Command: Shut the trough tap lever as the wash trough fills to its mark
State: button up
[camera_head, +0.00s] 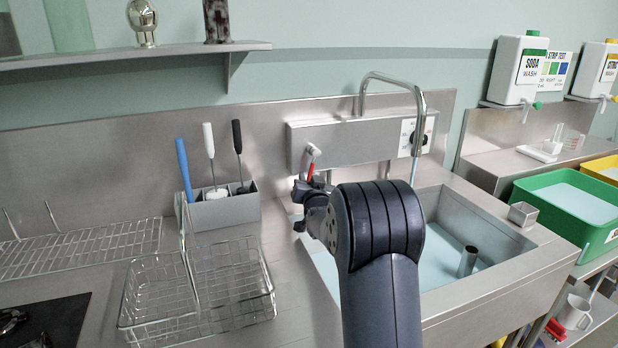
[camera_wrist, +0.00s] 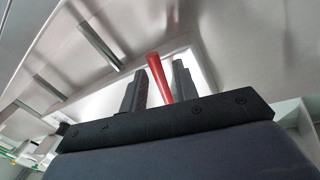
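The red tap lever (camera_head: 311,171) is on the steel tap panel (camera_head: 345,140) above the back left of the wash trough (camera_head: 535,262). My gripper (camera_head: 306,187) is at the lever, partly hidden by my arm. In the wrist view, the red lever (camera_wrist: 160,78) stands between the two fingers of my gripper (camera_wrist: 159,68), which look apart with some gap. Contact cannot be told. A curved spout (camera_head: 395,78) reaches over the trough; its lower end is near my arm. Pale blue water (camera_head: 438,262) lies in the trough around an upright steel pipe (camera_head: 467,262). No fill mark can be made out.
Wire baskets (camera_head: 152,290) and a grey holder (camera_head: 222,210) with upright tools stand left of the trough. A green tray (camera_head: 600,235) and a soda wash container (camera_head: 514,70) are at right.

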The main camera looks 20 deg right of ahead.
jog(key=shift+w+d, duration=0.15)
jog(key=shift+w, duration=0.45)
jog(key=shift+c, duration=0.3)
grip_shut()
